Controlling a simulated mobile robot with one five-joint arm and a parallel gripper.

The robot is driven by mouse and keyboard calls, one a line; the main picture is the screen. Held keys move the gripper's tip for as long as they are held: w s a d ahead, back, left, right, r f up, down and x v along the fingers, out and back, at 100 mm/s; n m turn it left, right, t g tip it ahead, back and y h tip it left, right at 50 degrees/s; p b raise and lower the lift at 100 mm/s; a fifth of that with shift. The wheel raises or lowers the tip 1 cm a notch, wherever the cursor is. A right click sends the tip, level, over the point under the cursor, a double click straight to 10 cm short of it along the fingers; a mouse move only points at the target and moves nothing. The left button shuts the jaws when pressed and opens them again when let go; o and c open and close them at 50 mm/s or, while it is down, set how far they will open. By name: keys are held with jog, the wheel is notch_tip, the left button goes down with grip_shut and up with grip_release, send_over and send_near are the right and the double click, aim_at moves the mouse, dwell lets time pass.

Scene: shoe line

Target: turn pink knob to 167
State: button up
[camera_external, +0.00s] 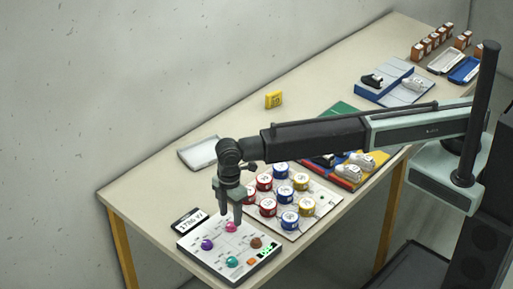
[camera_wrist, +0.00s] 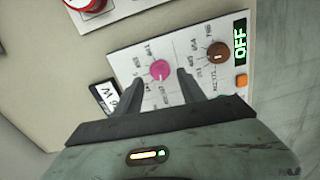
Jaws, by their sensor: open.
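The pink knob (camera_external: 231,227) sits on a white control panel (camera_external: 200,258) at the near left end of the table. In the wrist view the pink knob (camera_wrist: 160,70) has printed marks around it, too small to read surely. My gripper (camera_external: 229,216) points down over the panel. In the wrist view its two fingers (camera_wrist: 158,80) are apart, with the knob between and just beyond the tips. I cannot tell whether they touch it. A lit green display (camera_wrist: 240,40) on the panel reads OFF.
The panel also bears a brown knob (camera_wrist: 217,52), an orange button (camera_wrist: 241,80), and purple (camera_external: 207,244) and teal (camera_external: 232,262) knobs. A black-and-white label (camera_external: 188,220) lies beside it. Several red, blue and yellow round items stand on a white board (camera_external: 318,212) behind.

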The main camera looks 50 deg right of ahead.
aim_at(231, 224)
notch_tip(231, 224, up, 5)
jog(key=p, duration=0.3)
jog(key=shift+r+p, duration=0.1)
jog(key=shift+p, duration=0.3)
